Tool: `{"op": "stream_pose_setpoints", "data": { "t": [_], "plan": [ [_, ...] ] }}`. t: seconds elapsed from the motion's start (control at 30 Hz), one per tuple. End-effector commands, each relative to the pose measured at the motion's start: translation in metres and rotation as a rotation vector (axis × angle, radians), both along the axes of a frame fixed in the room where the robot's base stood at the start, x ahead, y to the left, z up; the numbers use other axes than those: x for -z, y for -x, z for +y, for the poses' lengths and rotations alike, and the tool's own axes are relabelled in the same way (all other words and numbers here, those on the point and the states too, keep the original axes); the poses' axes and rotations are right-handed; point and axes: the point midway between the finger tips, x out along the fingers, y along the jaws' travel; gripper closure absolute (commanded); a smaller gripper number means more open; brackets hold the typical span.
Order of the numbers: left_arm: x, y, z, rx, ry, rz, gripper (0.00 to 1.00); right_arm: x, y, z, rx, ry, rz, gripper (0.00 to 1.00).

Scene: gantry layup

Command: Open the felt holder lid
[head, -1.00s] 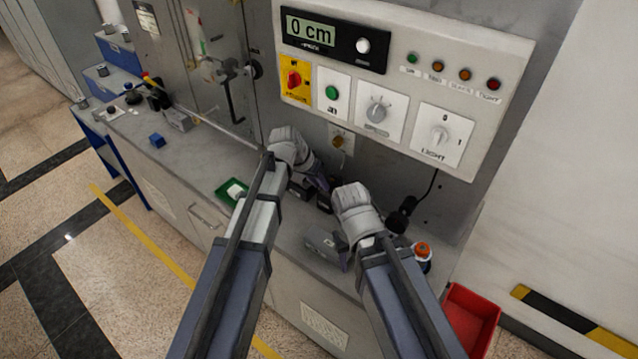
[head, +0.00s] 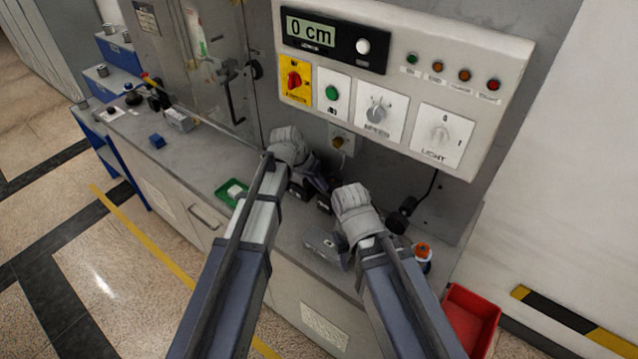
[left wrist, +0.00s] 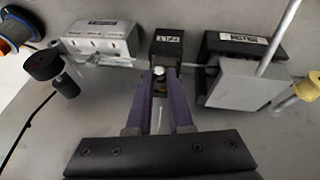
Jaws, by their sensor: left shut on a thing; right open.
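A small dark box with a light label (left wrist: 167,44), which looks like the felt holder, is at the top middle of the left wrist view. My left gripper (left wrist: 159,75) points straight at it, its two purple fingers closed around a small pale knob at the box's near side. I cannot tell whether the lid is raised. In the head view my left gripper (head: 318,184) is low over the bench, and my arm partly hides the box. My right gripper (head: 325,245) is open and apart from it, over the bench nearer the front edge.
In the left wrist view, a pale box (left wrist: 103,40) stands left of the holder and a grey block with a black labelled top (left wrist: 240,85) stands close on the right. A green tray (head: 231,191) is on the bench. The control panel (head: 400,75) overhangs the back.

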Motion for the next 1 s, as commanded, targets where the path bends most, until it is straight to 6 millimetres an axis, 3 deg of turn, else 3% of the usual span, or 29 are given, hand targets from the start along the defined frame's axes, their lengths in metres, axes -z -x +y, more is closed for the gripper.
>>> {"op": "stream_pose_setpoints", "data": {
  "t": [0.43,0.73,1.0],
  "plan": [
    [0.000,0.000,0.000,0.000,-0.001,0.002,1.00,0.000,0.000,0.000,0.000,0.000,0.000,0.50],
    [-0.020,-0.014,-0.008,0.005,-0.099,0.149,1.00,-0.032,0.000,0.000,-0.001,0.000,0.000,0.50],
    [-0.020,-0.013,-0.009,0.000,-0.140,0.207,1.00,-0.035,0.000,0.000,-0.001,0.000,0.000,0.50]
  ]
}}
